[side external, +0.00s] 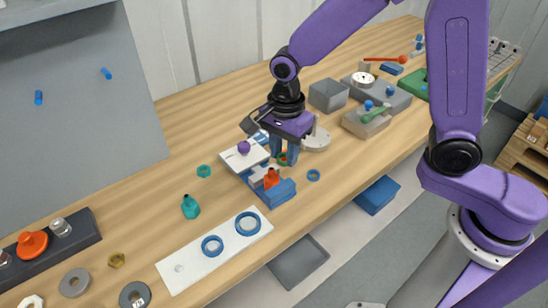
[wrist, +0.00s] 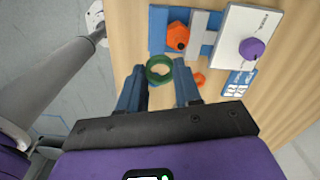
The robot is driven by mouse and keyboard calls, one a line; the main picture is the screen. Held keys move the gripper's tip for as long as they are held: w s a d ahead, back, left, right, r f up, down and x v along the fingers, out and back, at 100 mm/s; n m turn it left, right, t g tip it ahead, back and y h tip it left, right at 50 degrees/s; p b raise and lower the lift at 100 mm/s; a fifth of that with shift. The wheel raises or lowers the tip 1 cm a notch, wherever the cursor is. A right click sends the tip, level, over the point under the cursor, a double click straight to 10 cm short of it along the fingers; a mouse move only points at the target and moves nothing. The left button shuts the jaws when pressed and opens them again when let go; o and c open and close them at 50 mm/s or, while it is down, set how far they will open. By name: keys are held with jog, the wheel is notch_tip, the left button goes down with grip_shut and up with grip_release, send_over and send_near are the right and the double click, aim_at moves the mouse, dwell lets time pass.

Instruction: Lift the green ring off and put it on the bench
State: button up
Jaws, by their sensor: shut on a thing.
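The green ring (wrist: 150,76) sits between the two fingertips of my gripper (wrist: 159,72) in the wrist view, with a finger against each side. My gripper is shut on it. In the side external view my gripper (side external: 285,157) is low over the bench (side external: 165,215), just behind the blue fixture (side external: 283,194), and the ring shows only as a small patch of green between the fingers. I cannot tell whether the ring is clear of what is under it. The fixture carries an orange part (side external: 271,178) and a white plate with a purple knob (side external: 243,147).
A small orange ring (wrist: 199,78) lies close to my right finger in the wrist view. A white plate (side external: 190,266) holds blue rings. Bare bench lies left of the fixture.

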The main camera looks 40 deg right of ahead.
jog(key=shift+s+d+r, duration=2.5)
jog(key=shift+s+r, duration=2.15)
jog(key=shift+s, duration=0.2)
jog(key=shift+s+d+f+m, duration=1.5)
jog(key=shift+d+f, duration=0.4)
jog(key=shift+d, duration=1.5)
jog(key=shift+s+d+f+m, duration=1.5)
jog(key=shift+d+f, duration=0.4)
jog(key=shift+d, duration=1.5)
send_over(338, 166)
notch_tip(338, 166, down, 10)
jog(key=shift+d+f, duration=0.1)
jog(key=shift+f, duration=1.4)
jog(key=shift+f, duration=0.15)
